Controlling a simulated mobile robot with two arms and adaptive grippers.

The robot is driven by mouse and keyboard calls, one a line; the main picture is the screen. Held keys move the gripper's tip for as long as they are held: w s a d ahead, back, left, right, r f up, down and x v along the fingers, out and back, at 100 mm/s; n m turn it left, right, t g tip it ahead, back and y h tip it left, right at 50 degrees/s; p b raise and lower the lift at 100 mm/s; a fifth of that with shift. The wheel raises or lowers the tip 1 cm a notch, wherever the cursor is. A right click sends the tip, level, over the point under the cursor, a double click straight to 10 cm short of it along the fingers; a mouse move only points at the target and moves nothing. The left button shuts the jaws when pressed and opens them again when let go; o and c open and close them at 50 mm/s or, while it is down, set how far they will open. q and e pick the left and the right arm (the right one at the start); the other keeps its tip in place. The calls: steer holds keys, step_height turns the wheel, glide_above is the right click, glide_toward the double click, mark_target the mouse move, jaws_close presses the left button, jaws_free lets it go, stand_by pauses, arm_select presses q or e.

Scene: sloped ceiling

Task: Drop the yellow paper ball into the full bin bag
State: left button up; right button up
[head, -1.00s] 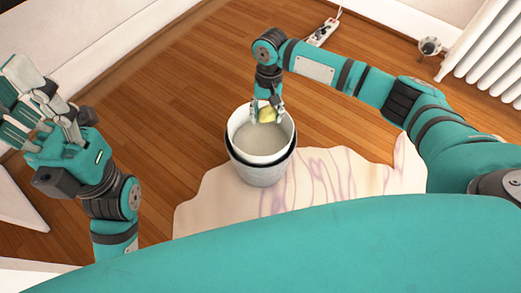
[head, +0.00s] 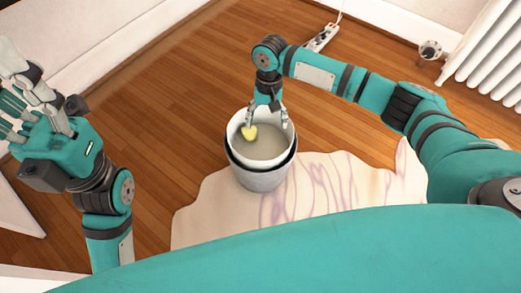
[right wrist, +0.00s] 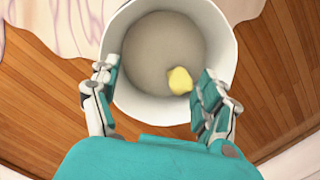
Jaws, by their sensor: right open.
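The yellow paper ball (head: 249,132) is over the mouth of the white bin (head: 262,178), close to one fingertip of my right gripper (head: 267,120). In the right wrist view the ball (right wrist: 180,80) appears beside the right-hand finger, inside the rim of the bin (right wrist: 222,38). My right gripper (right wrist: 157,75) is open, its fingers apart above the bin. I cannot tell whether the ball still touches the finger or is falling free. The bin's inside looks pale grey; no separate bag shows clearly. My left gripper (head: 22,100) is raised at the far left, away from the bin.
The bin stands on a pale rug (head: 330,190) with purplish veins, over a wooden floor (head: 180,110). A power strip (head: 322,37) lies by the wall. A white radiator (head: 490,55) stands at the upper right. The floor left of the bin is clear.

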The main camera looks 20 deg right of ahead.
step_height(320, 180, up, 12)
steer(key=w, duration=0.1)
steer(key=shift+w+d, duration=0.3)
steer(key=shift+f, duration=0.1)
stand_by(0.3)
